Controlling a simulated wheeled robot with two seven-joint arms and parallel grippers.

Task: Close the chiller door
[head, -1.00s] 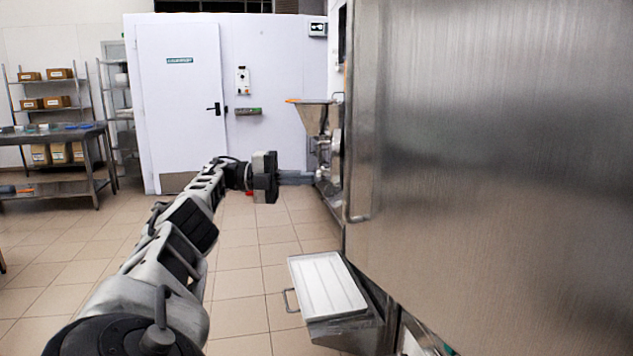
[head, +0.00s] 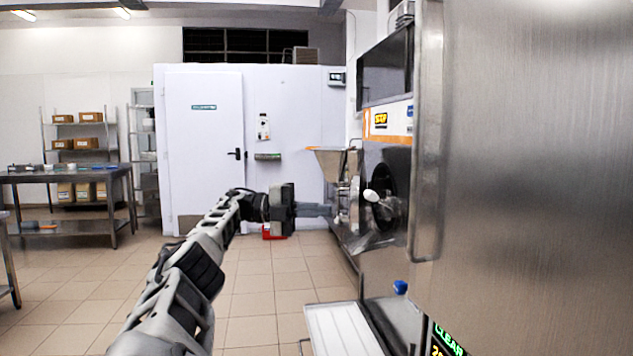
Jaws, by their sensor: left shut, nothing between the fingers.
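A large brushed-steel door panel (head: 535,170) fills the right of the head view, very close; I take it as the chiller door. A vertical handle-like edge (head: 428,140) runs down its left side. The cabinet it belongs to and its hinge are out of view. My left gripper (head: 328,210) reaches in from the left, with its fingers pointing right and shut with nothing between them. It is left of the panel's edge and appears clear of it. My right gripper is not in view.
A steel machine with a hopper (head: 334,162) stands behind the panel's left edge. A white tray (head: 342,330) sits low in front. A closed white door (head: 205,150) and a steel table (head: 75,172) are at the back. The tiled floor at centre left is clear.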

